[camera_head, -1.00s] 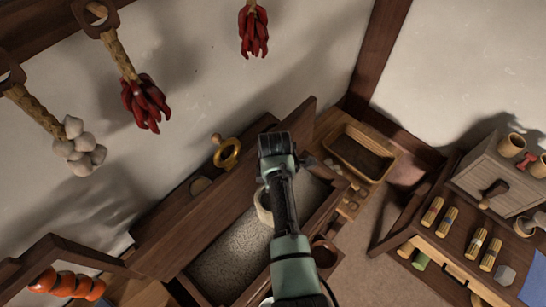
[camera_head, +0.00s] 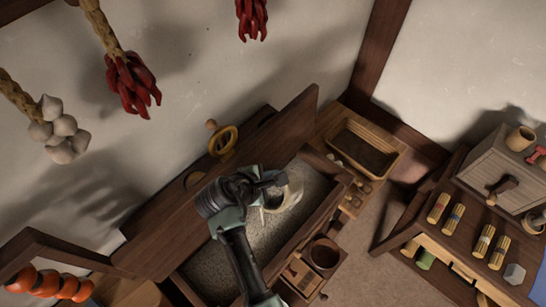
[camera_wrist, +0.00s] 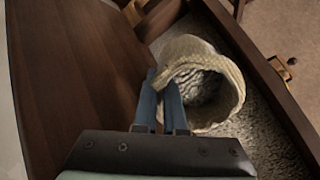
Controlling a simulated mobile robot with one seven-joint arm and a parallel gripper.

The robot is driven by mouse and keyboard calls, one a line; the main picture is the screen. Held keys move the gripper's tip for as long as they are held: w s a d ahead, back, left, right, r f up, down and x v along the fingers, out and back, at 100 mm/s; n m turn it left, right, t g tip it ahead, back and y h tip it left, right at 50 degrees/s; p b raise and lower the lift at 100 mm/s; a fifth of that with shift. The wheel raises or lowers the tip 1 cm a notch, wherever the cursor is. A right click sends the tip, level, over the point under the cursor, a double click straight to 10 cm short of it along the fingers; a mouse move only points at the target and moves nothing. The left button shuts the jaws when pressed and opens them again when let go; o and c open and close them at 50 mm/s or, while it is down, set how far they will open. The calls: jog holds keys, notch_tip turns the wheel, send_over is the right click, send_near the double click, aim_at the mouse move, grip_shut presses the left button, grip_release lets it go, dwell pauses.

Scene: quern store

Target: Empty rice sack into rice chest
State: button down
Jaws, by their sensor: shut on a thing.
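The rice sack (camera_head: 287,196) is a small cream woven bag. My gripper (camera_head: 272,181) is shut on its rim and holds it over the open rice chest (camera_head: 328,208). In the wrist view, my fingers (camera_wrist: 165,90) pinch the left side of the sack (camera_wrist: 228,72), and its round mouth faces the camera. Grey speckled grain shows through the mouth; I cannot tell whether it lies in the sack or beyond it. The long dark wooden chest holds a bed of pale grain (camera_head: 200,268). Its lid (camera_head: 165,232) is raised along the wall side.
A wooden tub (camera_head: 395,158) stands beyond the chest. A brown bowl (camera_head: 324,253) sits at its right side. A low table (camera_head: 462,222) with bundles stands at right, with clear floor (camera_head: 375,255) between. Red chillies (camera_head: 132,85) and garlic (camera_head: 60,132) hang above.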

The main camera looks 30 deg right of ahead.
aim_at(279, 198)
jog(key=shift+s+a+f+t+h+b, duration=0.1)
jog(key=shift+a+f+t+h+b, duration=0.3)
jog(key=shift+h+b, duration=0.9)
jog(key=shift+s+a+f+t+h+b, duration=0.15)
jog(key=shift+f+t+h+b, duration=0.45)
jog(key=shift+b, duration=1.25)
jog(key=h+b, duration=0.1)
jog(key=b, duration=0.1)
jog(key=a+f+h+b, duration=0.1)
jog(key=b, duration=0.1)
jog(key=f+h+b, duration=0.1)
jog(key=b, duration=0.2)
jog(key=shift+s+a+t, duration=0.15)
jog(key=shift+a+t, duration=0.05)
jog(key=shift+t, duration=0.1)
jog(key=shift+a+t+h+b, duration=0.15)
jog(key=shift+t+h+b, duration=0.2)
jog(key=shift+b, duration=0.2)
jog(key=shift+r, duration=0.1)
